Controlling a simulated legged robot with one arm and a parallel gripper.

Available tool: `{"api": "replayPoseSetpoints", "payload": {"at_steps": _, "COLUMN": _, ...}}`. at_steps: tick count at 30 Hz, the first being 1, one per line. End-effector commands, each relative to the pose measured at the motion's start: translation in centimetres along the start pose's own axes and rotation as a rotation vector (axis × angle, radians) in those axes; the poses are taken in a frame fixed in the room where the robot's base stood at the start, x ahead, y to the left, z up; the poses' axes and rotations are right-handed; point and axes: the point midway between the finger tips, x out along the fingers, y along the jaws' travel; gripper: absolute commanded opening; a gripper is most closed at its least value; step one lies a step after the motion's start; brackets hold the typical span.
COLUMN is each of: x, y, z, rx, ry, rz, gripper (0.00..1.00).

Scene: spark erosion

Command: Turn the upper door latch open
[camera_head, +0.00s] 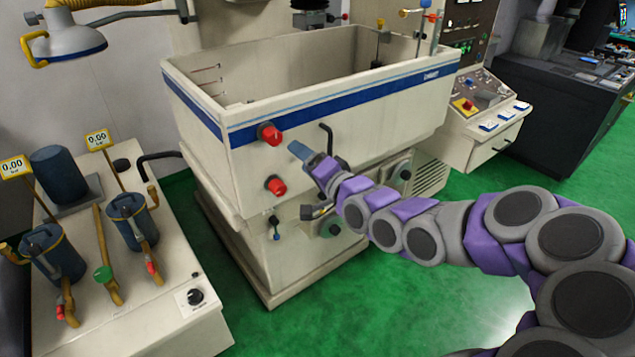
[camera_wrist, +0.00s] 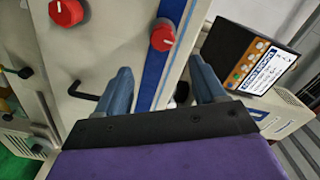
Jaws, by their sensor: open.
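The upper door latch (camera_head: 269,134) is a red knob at the blue stripe on the tank's front wall. In the wrist view the upper latch (camera_wrist: 162,37) shows ahead of the fingertips, roughly between them. A second, lower red latch (camera_head: 275,185) sits below it; it is at the upper left of the wrist view (camera_wrist: 66,12). My gripper (camera_head: 299,150) is in front of the tank wall, to the right of the upper latch in the head view. Its two blue fingers (camera_wrist: 160,75) are spread and empty, apart from the latch.
The white tank (camera_head: 340,120) has a black bent handle (camera_head: 327,138) close to my gripper. A bench with pumps and gauges (camera_head: 140,315) stands at the left. A control panel (camera_head: 480,105) stands at the right. Green floor (camera_head: 430,290) is free in front.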

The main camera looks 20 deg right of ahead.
Motion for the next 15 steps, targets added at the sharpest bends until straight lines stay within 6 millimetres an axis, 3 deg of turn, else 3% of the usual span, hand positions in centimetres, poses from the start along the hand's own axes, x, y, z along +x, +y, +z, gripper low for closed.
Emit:
{"api": "replayPoseSetpoints", "payload": {"at_steps": 11, "x": -1.5, "y": 0.1, "z": 0.2, "rx": 0.001, "ry": 0.017, "rz": 0.002, "gripper": 0.7}}
{"api": "replayPoseSetpoints", "payload": {"at_steps": 15, "x": -3.0, "y": -0.1, "z": -0.1, "rx": 0.011, "ry": 0.016, "rz": 0.006, "gripper": 0.7}}
